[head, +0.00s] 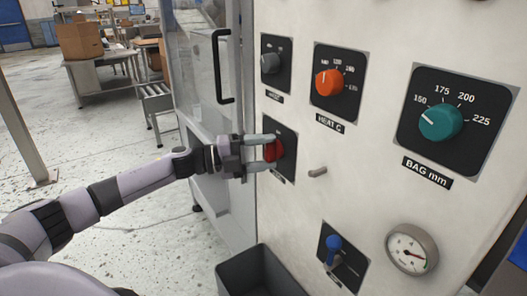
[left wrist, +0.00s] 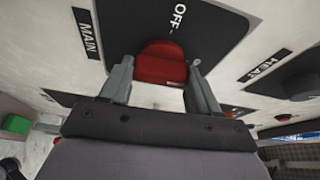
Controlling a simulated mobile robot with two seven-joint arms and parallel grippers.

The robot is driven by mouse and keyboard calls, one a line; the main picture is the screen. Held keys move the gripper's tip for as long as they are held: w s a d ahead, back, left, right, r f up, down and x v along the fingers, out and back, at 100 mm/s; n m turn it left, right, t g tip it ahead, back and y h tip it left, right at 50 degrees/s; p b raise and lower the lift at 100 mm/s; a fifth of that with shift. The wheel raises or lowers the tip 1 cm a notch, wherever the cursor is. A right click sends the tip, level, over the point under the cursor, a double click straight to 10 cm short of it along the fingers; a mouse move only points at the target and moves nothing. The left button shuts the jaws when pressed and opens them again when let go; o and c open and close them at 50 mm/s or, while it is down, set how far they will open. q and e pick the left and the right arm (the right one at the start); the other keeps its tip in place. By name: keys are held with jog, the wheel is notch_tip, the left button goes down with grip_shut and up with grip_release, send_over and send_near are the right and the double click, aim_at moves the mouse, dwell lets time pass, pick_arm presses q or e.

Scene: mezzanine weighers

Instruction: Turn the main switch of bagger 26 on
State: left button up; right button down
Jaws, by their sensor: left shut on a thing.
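The main switch is a red rotary knob (head: 274,151) on a black plate on the pale panel at left of centre. In the left wrist view the red knob (left wrist: 160,64) stands between the fingers, with OFF printed beyond it and a MAIN label (left wrist: 86,33) to its left. My left gripper (head: 268,152) reaches in from the left and is shut on the knob, one finger on each side. The fingers hide part of the plate, and I cannot tell which mark the knob points to. My right gripper is not in view.
Above the switch are a grey knob (head: 270,63) and an orange heat knob (head: 328,82). A teal bag knob (head: 440,122) is to the right. Below are a peg (head: 317,172), a blue lever (head: 333,243) and a gauge (head: 411,249). A black door handle (head: 221,67) stands out nearby.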

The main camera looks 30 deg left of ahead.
pick_arm(q)
jog(key=shift+s+d+m, duration=0.1)
jog(key=shift+m, duration=0.4)
jog(key=o, duration=1.1)
jog(key=shift+c, duration=0.2)
jog(key=shift+s+a+f, duration=0.1)
jog(key=shift+s+a, duration=0.1)
jog(key=shift+a, duration=0.05)
jog(key=b+v, duration=0.1)
jog(key=v, duration=0.5)
jog(key=shift+s+a+r, duration=0.2)
jog(key=shift+r, duration=0.05)
